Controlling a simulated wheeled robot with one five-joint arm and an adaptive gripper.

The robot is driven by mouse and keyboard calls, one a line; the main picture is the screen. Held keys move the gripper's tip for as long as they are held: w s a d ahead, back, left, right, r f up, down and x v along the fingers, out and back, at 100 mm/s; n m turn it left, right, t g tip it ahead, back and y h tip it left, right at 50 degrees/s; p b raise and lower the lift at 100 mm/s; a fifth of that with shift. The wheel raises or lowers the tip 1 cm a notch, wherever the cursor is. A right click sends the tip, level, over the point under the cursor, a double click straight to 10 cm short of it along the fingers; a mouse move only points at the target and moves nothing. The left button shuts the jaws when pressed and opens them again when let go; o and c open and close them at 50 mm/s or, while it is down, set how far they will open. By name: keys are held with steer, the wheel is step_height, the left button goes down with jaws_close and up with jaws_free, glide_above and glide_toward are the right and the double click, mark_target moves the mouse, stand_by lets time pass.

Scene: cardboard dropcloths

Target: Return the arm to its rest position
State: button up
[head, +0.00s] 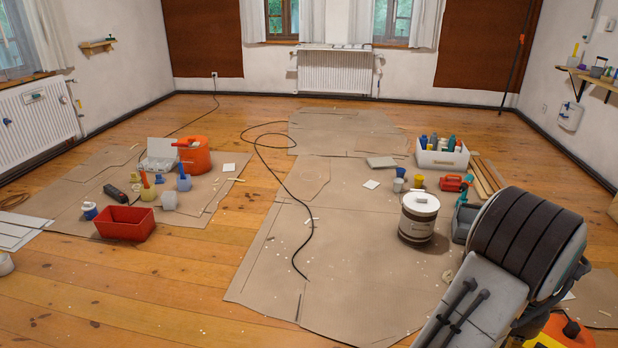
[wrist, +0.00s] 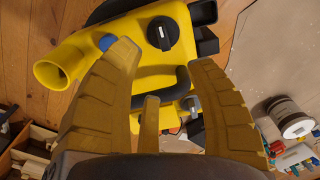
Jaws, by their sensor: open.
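In the wrist view my gripper (wrist: 163,58) has its tan-yellow fingers spread wide. Nothing is held between them. Beyond the fingers is a yellow machine (wrist: 90,66) with a black knob and a wide yellow spout; I cannot tell how far the fingertips are from it. In the head view my grey arm fills the lower right corner, and the gripper itself does not show there. A yellow and orange thing (head: 562,334) shows partly behind the arm.
A white-lidded bucket (head: 419,216), a white bottle crate (head: 443,157) and a red tool (head: 454,183) stand near my arm. A red tray (head: 124,223) and orange container (head: 195,157) are at left. A black cable (head: 287,187) crosses the cardboard (head: 350,270), whose front middle is mostly clear.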

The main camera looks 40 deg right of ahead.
steer(key=w+a+r+n+h+p, duration=0.1)
steer(key=w+a+r+n+p, duration=0.45)
steer(key=w+r, duration=0.55)
steer(key=w+a+r+n+p, duration=0.2)
steer(key=w+a+r+p, duration=0.5)
steer(key=w+a+r, duration=0.3)
steer(key=a+r+n+t+p, duration=0.1)
steer(key=a+r+n+p, duration=0.4)
steer(key=a, duration=0.7)
steer(key=a+r+n+t+y+p, duration=0.1)
steer(key=a+r+n+t+p, duration=0.1)
steer(key=a+r+n+p, duration=0.4)
steer(key=a+r+p, duration=0.3)
steer(key=a+r, duration=0.3)
steer(key=r, duration=0.1)
steer(key=shift+w, duration=0.2)
steer(key=shift+a, duration=0.1)
